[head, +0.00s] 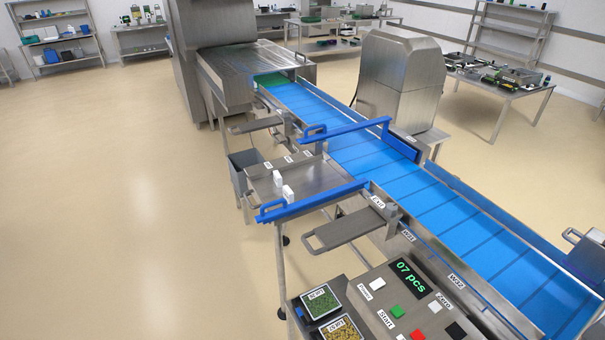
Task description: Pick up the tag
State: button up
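No single thing is clearly marked as the tag. Two small white upright pieces (278,179) (288,194) stand on a steel side tray (312,199) beside the blue conveyor. Small white labels lie along the tray's back edge, too small to read. An "Exit" label (378,201) sits on the conveyor's side, with a "Way" label (409,236) nearby. Two food trays, one green (322,302) and one yellow-brown (341,329), carry white printed labels at the bottom. My gripper is not in view.
The blue conveyor (440,206) runs from the steel sealer (225,75) to the lower right. A control panel (410,305) reads "07 pcs". Blue guide bars (345,128) and steel paddles (345,230) stick out near the tray. The floor at left is clear.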

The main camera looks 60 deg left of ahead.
aim_at(277, 178)
jog(key=u, duration=2.45)
jog(key=j, duration=0.3)
jog(key=i+j+z, duration=0.1)
jog(key=i+j, duration=0.4)
jog(key=j, duration=0.15)
jog(key=i+j+z, duration=0.15)
jog(key=j, duration=0.2)
jog(key=i+j+z, duration=0.1)
jog(key=i+j, duration=0.2)
jog(key=i+j+z, duration=0.1)
jog(key=j, duration=0.35)
jog(key=i+j+z, duration=0.1)
jog(key=i, duration=0.55)
jog(key=i+j+z, duration=0.15)
jog(key=i, duration=0.5)
